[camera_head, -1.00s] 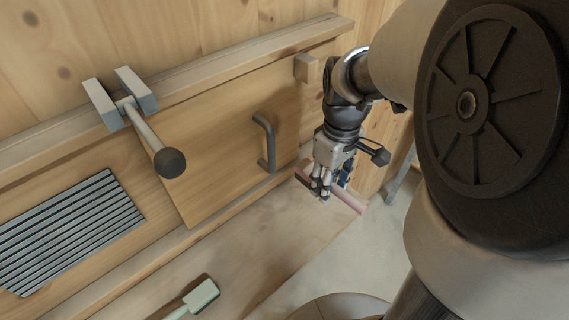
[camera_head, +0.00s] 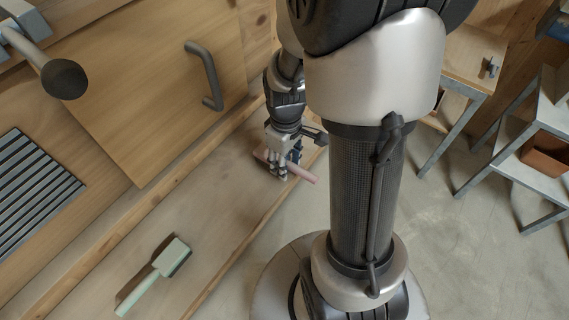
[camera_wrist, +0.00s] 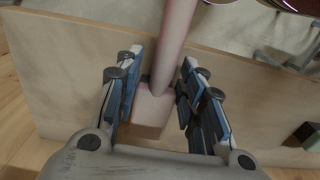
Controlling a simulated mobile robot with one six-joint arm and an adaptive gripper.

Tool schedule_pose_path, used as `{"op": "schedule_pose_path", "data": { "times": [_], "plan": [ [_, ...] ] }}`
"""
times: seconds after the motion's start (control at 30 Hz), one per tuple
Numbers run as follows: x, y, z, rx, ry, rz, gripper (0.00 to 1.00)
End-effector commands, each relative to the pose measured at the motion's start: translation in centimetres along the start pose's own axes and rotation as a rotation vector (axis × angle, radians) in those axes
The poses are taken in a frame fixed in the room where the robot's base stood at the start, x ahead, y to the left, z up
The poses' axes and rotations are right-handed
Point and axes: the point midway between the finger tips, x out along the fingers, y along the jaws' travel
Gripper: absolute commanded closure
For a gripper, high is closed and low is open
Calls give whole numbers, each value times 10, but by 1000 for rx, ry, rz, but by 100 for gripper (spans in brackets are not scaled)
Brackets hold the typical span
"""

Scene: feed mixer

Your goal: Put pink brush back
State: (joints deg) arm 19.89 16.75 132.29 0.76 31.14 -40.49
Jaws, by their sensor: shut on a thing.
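The pink brush (camera_head: 302,173) is between the fingers of my gripper (camera_head: 279,172), with its handle sticking out to the right in the head view. In the wrist view my gripper (camera_wrist: 158,82) is shut on the pink brush (camera_wrist: 175,38). The handle runs up and away, and a pale pink block end lies between the blue finger pads. My gripper is over the wooden ledge (camera_head: 225,205), near its far end. I cannot tell whether the brush touches the ledge.
A green brush (camera_head: 160,272) lies on the ledge at the lower left. A wooden hatch with a dark handle (camera_head: 205,75) and a lever with a black knob (camera_head: 64,79) are on the left. Metal-legged tables (camera_head: 540,130) stand at the right. Floor is open between.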

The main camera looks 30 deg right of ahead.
Motion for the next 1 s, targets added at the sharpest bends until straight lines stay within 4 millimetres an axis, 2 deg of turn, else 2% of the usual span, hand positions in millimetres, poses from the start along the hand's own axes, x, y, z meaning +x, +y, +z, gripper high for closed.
{"op": "schedule_pose_path", "data": {
  "times": [0.07,0.1,0.27,0.3,0.57,0.87,1.0],
  "plan": [
    [11,0,0,0,0,0,97],
    [12,0,0,0,1,0,100],
    [10,0,0,0,0,0,100],
    [10,0,0,0,0,0,61],
    [10,0,0,0,0,0,44],
    [9,0,0,0,1,1,44],
    [-3,1,-1,0,3,2,44]
  ]
}}
